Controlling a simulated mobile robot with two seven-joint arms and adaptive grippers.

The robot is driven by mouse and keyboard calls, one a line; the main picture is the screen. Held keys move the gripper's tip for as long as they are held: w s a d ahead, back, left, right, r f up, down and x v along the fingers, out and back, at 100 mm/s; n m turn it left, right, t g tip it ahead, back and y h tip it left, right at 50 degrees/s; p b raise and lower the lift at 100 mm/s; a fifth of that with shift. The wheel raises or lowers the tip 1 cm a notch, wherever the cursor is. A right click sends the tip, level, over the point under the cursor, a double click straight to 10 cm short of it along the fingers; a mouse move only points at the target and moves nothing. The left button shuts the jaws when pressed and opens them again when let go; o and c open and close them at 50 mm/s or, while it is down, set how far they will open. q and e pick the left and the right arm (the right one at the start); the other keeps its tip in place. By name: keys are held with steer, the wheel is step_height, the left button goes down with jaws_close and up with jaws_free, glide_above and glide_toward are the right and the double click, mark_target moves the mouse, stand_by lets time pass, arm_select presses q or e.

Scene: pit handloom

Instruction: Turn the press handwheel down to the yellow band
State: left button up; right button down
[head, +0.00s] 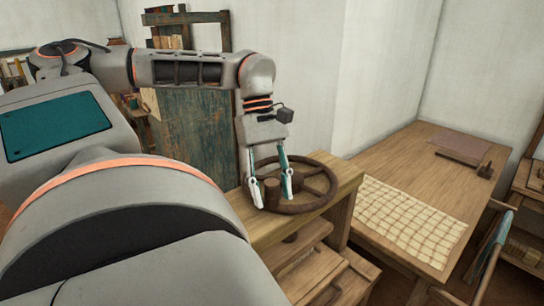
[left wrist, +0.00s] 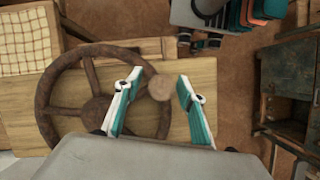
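The press handwheel (head: 317,200) is a dark brown spoked wheel lying flat above a wooden bench top. It also shows in the left wrist view (left wrist: 48,92). An upright round knob (head: 272,190) stands on its rim; its top shows in the left wrist view (left wrist: 161,88). My left gripper (head: 268,186) points down at the near left of the wheel. Its teal and white fingers are open on either side of the knob, with small gaps visible in the left wrist view (left wrist: 160,80). I cannot make out a yellow band. My right gripper is not seen.
The wooden bench (head: 258,232) carries the wheel, with lower wooden parts in front of it. A table (head: 440,175) with a checked cloth (head: 410,222) stands to the right. A worn green cabinet (head: 200,130) stands behind my left arm. White walls close the back.

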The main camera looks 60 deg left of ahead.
arm_select(q)
steer(key=shift+r, duration=0.15)
steer(key=v, duration=1.1)
steer(key=shift+a+r, duration=0.25)
steer(key=shift+r, duration=0.1)
steer(key=shift+d+f, duration=0.1)
steer(key=shift+d, duration=0.05)
